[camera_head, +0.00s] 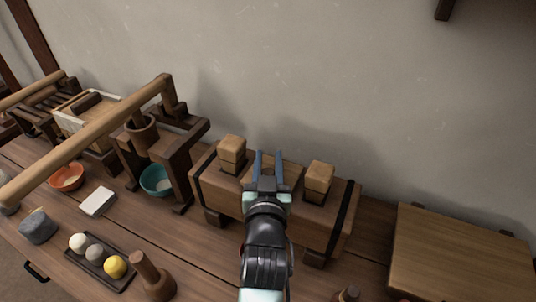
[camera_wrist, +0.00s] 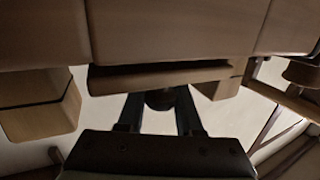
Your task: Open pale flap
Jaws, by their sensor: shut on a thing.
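A long wooden chest (camera_head: 225,194) with dark straps stands on the bench against the wall. A pale wooden piece, seemingly the pale flap (camera_head: 291,173), lies between two upright blocks on its top; my gripper hides part of it. My gripper (camera_head: 268,155) reaches over the chest at this piece. In the wrist view the fingers (camera_wrist: 160,105) are on either side of a small dark knob (camera_wrist: 160,98) at the edge of the flap (camera_wrist: 190,72), shut on it. Whether the flap is raised at all is hard to tell.
The left block (camera_head: 232,152) and right block (camera_head: 319,178) stand close to my gripper. A wooden press with a long pole (camera_head: 95,133) is at left, near a teal bowl (camera_head: 155,181). A flat wooden board (camera_head: 460,255) is at right.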

